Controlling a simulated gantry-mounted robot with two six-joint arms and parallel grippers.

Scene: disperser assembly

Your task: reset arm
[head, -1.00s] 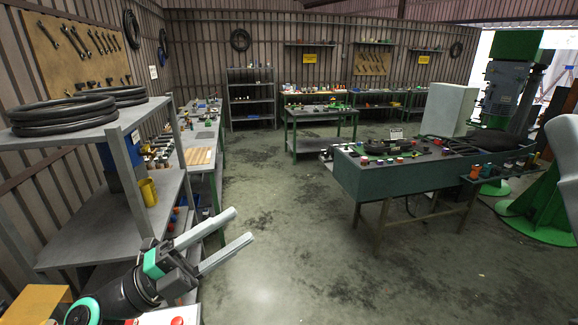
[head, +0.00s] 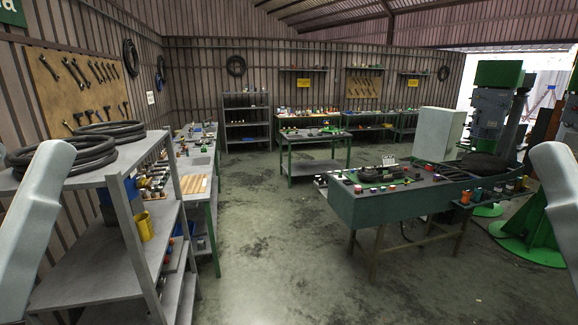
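Pale grey links of my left arm (head: 32,228) and my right arm (head: 562,228) show at the left and right edges of the head view. Neither gripper shows in the head view, so I cannot see their fingers or whether they hold anything.
A grey shelf unit (head: 112,184) with black hoses (head: 60,152) on top and a yellow cup (head: 145,226) stands at left. A green workbench (head: 385,210) with small parts stands at right. A smaller table (head: 315,139) stands farther back. The floor (head: 280,260) between is clear.

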